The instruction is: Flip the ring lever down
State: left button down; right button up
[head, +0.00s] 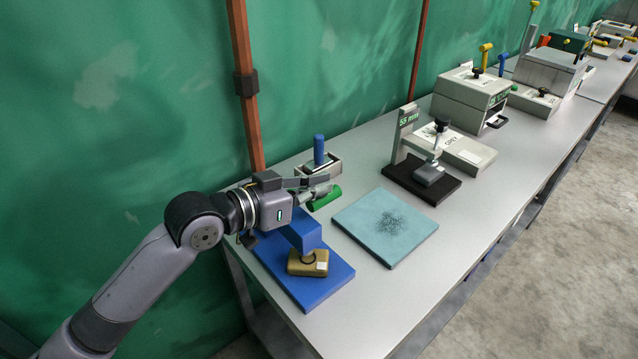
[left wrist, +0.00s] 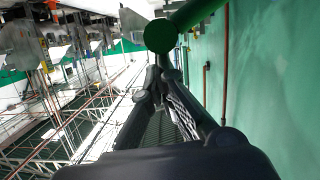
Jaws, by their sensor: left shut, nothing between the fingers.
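The ring lever shows as a green handle (head: 324,198) above a blue press (head: 318,284). In the left wrist view the round end of the green handle (left wrist: 161,35) is just beyond my fingertips, its bar running to the upper right. My left gripper (head: 328,186) is shut and empty, with its tips close beside the handle; I cannot tell whether they touch. In the left wrist view the closed fingers (left wrist: 158,78) point at the handle. A brass-coloured block (head: 308,263) sits on the press base below. The lever's pivot is hidden behind my gripper. My right gripper is not in view.
A blue upright handle (head: 319,149) on a small grey fixture stands just behind. A light blue mat (head: 386,226) lies to the right, then a black-based stand (head: 421,180). Boxes line the bench (head: 480,185) further back. A green wall with brown pipes runs behind.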

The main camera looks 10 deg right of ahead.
pick_arm(q)
jog(key=shift+f, duration=0.15)
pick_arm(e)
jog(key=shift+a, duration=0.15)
pick_arm(q)
jog(key=shift+r+p, duration=0.55)
jog(key=shift+p, duration=0.05)
jog(key=r+p, duration=0.3)
jog(key=r, duration=0.1)
jog(key=shift+w+a+p, duration=0.15)
jog(key=shift+w+p, duration=0.15)
jog(key=shift+p, duration=0.05)
jog(key=shift+s+a+f+b, duration=0.25)
jog(key=shift+s+a+b, duration=0.05)
jog(key=shift+a+b, duration=0.25)
jog(key=shift+s+a+f+b, duration=0.2)
jog(key=shift+s+a+b, duration=0.1)
jog(key=shift+a+b, duration=0.15)
jog(key=b+v, duration=0.1)
jog(key=v, duration=0.7)
jog(key=shift+r+b, duration=0.2)
jog(key=shift+b, duration=0.15)
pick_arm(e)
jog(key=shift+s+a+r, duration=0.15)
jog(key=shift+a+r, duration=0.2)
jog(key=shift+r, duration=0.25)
pick_arm(q)
jog(key=shift+d, duration=0.15)
